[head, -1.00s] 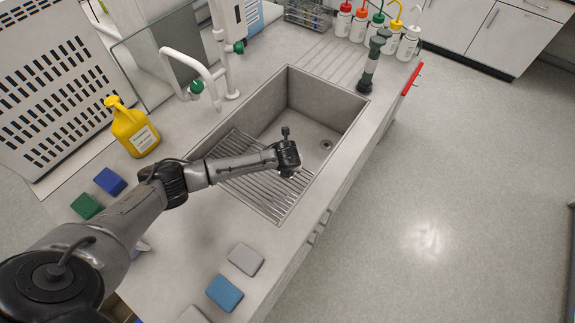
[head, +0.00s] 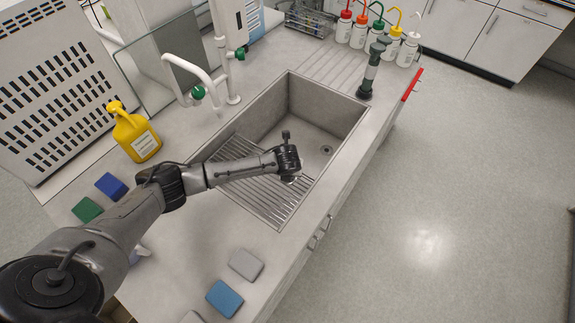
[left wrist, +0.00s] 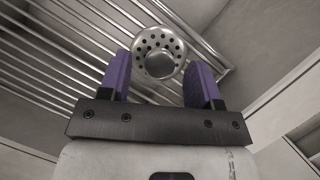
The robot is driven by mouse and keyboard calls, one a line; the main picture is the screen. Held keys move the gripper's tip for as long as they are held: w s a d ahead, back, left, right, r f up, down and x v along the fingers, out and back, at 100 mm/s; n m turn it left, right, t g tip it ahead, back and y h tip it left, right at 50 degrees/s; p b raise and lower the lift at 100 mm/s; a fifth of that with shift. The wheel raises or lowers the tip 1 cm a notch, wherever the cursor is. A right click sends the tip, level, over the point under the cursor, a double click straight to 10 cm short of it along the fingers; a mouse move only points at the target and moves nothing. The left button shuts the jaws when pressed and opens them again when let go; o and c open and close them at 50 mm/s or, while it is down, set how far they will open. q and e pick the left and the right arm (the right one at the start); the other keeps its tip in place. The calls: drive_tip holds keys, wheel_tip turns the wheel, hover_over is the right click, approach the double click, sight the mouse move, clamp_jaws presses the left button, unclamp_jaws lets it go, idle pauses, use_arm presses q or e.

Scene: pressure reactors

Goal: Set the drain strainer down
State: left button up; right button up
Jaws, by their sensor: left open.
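The drain strainer (left wrist: 159,52) is a round, shiny metal cup with a ring of holes. In the left wrist view it lies between the purple fingertips of my left gripper (left wrist: 160,66), with a gap to the right finger; contact with the left one is unclear. The gripper is open. The strainer is over the metal rod rack (left wrist: 60,62), near its end; whether it rests on the rods I cannot tell. In the head view my left gripper (head: 291,177) is low over the rack (head: 265,200), and my wrist hides most of the strainer. My right gripper is not in view.
The sink (head: 320,110) is open behind the rack, with a round drain (head: 326,150) in its floor. A white faucet (head: 187,65) and a yellow bottle (head: 136,135) stand left of it. A grey sponge (head: 246,264) and blue sponge (head: 225,298) lie in front.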

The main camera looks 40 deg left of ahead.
use_arm(q)
drive_tip(key=p+v, duration=0.2)
drive_tip(key=v, duration=0.8)
drive_tip(key=shift+r, duration=0.15)
